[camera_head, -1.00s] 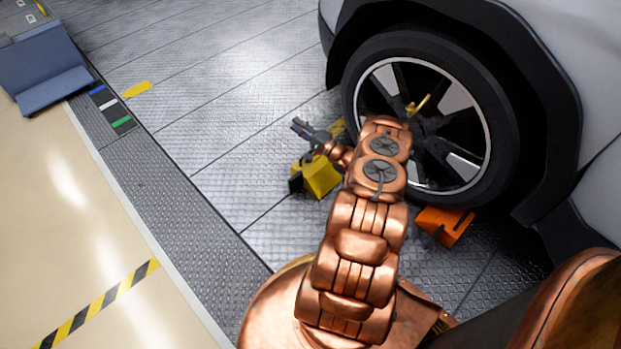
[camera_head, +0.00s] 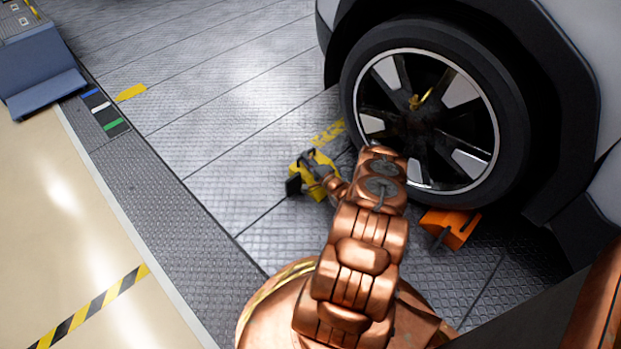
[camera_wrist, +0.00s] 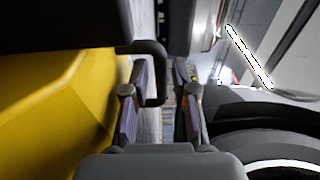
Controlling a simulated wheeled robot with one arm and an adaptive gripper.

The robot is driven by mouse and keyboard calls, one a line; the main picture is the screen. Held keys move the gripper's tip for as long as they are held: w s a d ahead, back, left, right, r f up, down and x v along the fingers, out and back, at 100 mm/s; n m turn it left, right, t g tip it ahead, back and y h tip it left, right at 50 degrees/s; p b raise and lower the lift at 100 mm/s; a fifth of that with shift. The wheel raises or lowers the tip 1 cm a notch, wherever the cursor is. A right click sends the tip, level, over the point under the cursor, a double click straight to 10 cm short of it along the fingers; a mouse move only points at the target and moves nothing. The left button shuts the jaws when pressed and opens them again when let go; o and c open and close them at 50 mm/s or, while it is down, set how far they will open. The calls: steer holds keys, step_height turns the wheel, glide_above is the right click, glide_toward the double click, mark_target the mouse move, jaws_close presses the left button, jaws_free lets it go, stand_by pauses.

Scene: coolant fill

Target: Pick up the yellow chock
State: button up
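The yellow chock (camera_head: 317,192) sits on the metal floor left of the car wheel, partly hidden by my gripper (camera_head: 306,163). In the wrist view the chock's yellow body (camera_wrist: 60,115) fills the left side. The fingers stand apart, with a gap between the handle and the right finger. I cannot tell whether the left finger touches the handle.
The car wheel (camera_head: 430,115) stands close to the right of my gripper. An orange chock (camera_head: 450,227) lies by the tyre's lower side. A blue-grey ramp-like block (camera_head: 42,75) is at the far left. The floor left of the yellow chock is clear.

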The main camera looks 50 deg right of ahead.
steer(key=shift+w+d, duration=0.1)
steer(key=shift+w, duration=1.05)
steer(key=shift+c, duration=0.3)
jaws_close()
